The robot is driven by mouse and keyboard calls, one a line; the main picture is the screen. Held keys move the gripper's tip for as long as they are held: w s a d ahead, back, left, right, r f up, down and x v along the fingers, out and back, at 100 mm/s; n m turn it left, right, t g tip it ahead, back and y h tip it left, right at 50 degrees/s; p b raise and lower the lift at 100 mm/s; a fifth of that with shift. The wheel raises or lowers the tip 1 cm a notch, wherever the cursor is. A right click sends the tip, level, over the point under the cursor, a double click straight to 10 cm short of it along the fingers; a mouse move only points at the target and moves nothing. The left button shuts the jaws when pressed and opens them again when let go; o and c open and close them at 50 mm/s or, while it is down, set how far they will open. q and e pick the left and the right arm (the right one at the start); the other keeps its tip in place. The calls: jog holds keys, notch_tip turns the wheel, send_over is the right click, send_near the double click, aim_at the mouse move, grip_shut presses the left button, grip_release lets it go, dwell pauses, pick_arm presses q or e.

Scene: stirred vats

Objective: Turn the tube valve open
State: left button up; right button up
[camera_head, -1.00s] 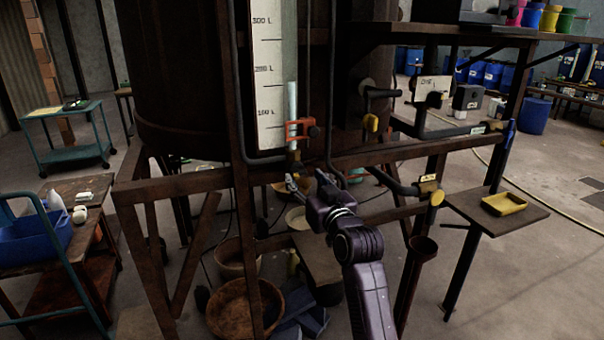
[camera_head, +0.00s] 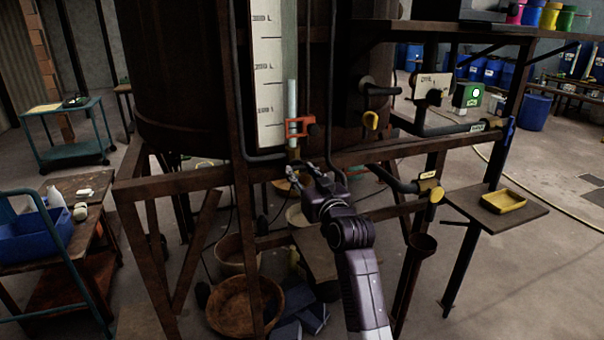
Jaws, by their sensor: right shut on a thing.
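A narrow clear sight tube (camera_head: 292,98) stands against the white litre scale (camera_head: 266,75) on the front of the dark vat (camera_head: 180,80). An orange-red bracket (camera_head: 300,127) crosses the tube near its bottom. My right gripper (camera_head: 298,174) is just below the tube's lower end, at the brown frame rail. It is shut on a small part there, which looks like the tube valve. The fingers and the rail hide most of that part, so how far the valve is turned cannot be told. My left gripper is out of view.
A side shelf holds a yellow tray (camera_head: 503,202). Bowls (camera_head: 245,305) stand under the vat. A cart with a blue bin (camera_head: 35,240) is at left.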

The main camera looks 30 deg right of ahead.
jog(key=shift+n, duration=0.4)
jog(key=shift+r+n+p, duration=0.1)
jog(key=shift+n+p, duration=0.45)
jog(key=shift+n, duration=0.05)
jog(key=n+p, duration=0.3)
jog(key=n, duration=0.3)
jog(key=shift+a, duration=0.1)
jog(key=n+p, duration=0.2)
jog(key=n, duration=0.3)
jog(key=shift+n+p, duration=0.3)
jog(key=shift+f+n+p, duration=0.15)
jog(key=shift+n+p, duration=0.25)
jog(key=shift+n, duration=0.7)
jog(key=shift+f+n+p, duration=0.1)
jog(key=shift+n+p, duration=0.25)
jog(key=shift+n, duration=0.75)
